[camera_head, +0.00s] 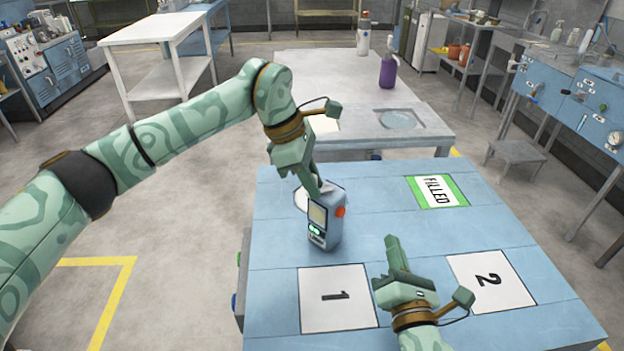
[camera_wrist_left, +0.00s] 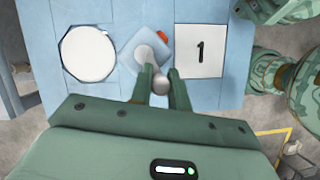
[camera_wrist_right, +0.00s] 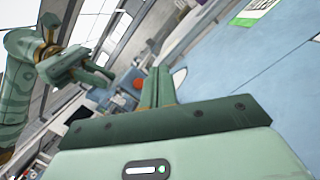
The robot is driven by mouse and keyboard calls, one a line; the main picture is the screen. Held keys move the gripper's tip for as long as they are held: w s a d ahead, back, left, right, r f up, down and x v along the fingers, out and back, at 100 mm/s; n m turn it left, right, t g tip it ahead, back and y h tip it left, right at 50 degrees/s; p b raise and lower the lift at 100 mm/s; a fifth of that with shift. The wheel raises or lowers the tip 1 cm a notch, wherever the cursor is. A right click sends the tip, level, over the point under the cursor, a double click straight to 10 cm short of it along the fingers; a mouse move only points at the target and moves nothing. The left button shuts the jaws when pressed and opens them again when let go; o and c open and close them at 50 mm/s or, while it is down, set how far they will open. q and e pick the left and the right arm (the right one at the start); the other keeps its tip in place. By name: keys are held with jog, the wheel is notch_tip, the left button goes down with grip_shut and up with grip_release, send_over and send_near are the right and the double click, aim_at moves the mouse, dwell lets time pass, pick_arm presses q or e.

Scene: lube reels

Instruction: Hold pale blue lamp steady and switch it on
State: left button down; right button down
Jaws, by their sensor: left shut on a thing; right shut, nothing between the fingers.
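The pale blue lamp (camera_head: 332,232) stands upright on the blue table, with a pale screen and a small green-lit part on its front. An orange-red button (camera_head: 340,211) sits on its right side; it also shows in the left wrist view (camera_wrist_left: 162,36). My left gripper (camera_head: 317,190) comes down from above and is shut on the lamp's grey top post (camera_wrist_left: 160,83). The post's middle is partly hidden by the fingers. My right gripper (camera_head: 391,240) is shut and empty, low over the table to the right of the lamp and apart from it. The button shows past its fingers (camera_wrist_right: 140,84).
A white disc (camera_head: 301,201) lies behind the lamp. White mats marked 1 (camera_head: 350,290) and 2 (camera_head: 500,268) lie near the front, and a green-edged FILLED mat (camera_head: 445,196) lies at the back right. The table between lamp and FILLED mat is clear.

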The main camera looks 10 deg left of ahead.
aim_at(341, 212)
pick_arm(q)
jog(key=shift+f, duration=0.15)
pick_arm(e)
jog(key=w+a, duration=0.4)
jog(key=a, duration=0.3)
jog(key=shift+a, duration=0.25)
jog(key=shift+a, duration=0.1)
dwell(1.6)
jog(key=shift+w+a, duration=0.25)
jog(key=shift+a, duration=0.05)
jog(key=shift+w+a, duration=0.1)
jog(key=shift+a, duration=0.05)
dwell(0.5)
jog(key=shift+s+d, duration=0.3)
jog(key=shift+d, duration=0.25)
jog(key=shift+d, duration=0.1)
